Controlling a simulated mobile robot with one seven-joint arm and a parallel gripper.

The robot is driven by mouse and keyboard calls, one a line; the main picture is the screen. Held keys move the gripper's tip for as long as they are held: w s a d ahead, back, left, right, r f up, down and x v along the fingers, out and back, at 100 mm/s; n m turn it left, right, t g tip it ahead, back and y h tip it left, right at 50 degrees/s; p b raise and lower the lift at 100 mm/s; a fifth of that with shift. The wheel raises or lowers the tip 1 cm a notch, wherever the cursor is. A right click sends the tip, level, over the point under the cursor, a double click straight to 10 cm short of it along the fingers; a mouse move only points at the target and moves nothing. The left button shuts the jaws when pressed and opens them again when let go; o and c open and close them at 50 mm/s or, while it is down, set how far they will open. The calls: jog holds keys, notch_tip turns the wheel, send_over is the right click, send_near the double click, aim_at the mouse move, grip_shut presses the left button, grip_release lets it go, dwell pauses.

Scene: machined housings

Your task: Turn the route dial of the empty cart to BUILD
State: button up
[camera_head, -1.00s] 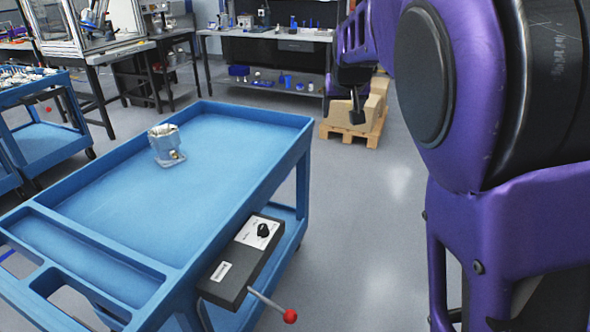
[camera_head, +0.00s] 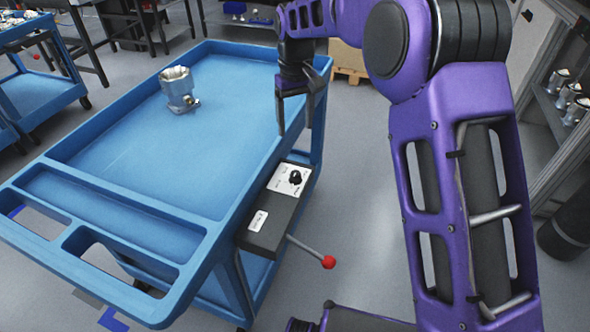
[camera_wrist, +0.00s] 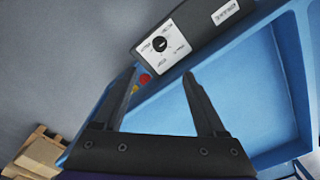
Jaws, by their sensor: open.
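The blue cart (camera_head: 130,165) fills the left and middle of the head view. One grey metal housing (camera_head: 178,92) stands on its tray, so this cart is not bare. A black control box (camera_head: 268,222) is on its right side, with a white plate and a black route dial (camera_head: 296,178). The dial (camera_wrist: 159,44) also shows in the wrist view, beyond my fingertips; its labels are too small to read surely. My gripper (camera_head: 298,126) is open and empty, pointing down over the tray's right edge, above and apart from the dial.
A lever with a red ball (camera_head: 328,262) sticks out from the box. Another blue cart (camera_head: 40,95) with parts stands at the far left. A wooden pallet (camera_head: 352,74) lies behind, and a rack with housings (camera_head: 572,100) stands at the right. Floor right of the cart is clear.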

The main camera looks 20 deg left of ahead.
aim_at(296, 173)
notch_tip(296, 173, down, 16)
jog(key=shift+f+b, duration=0.2)
jog(key=shift+b, duration=0.95)
grip_shut()
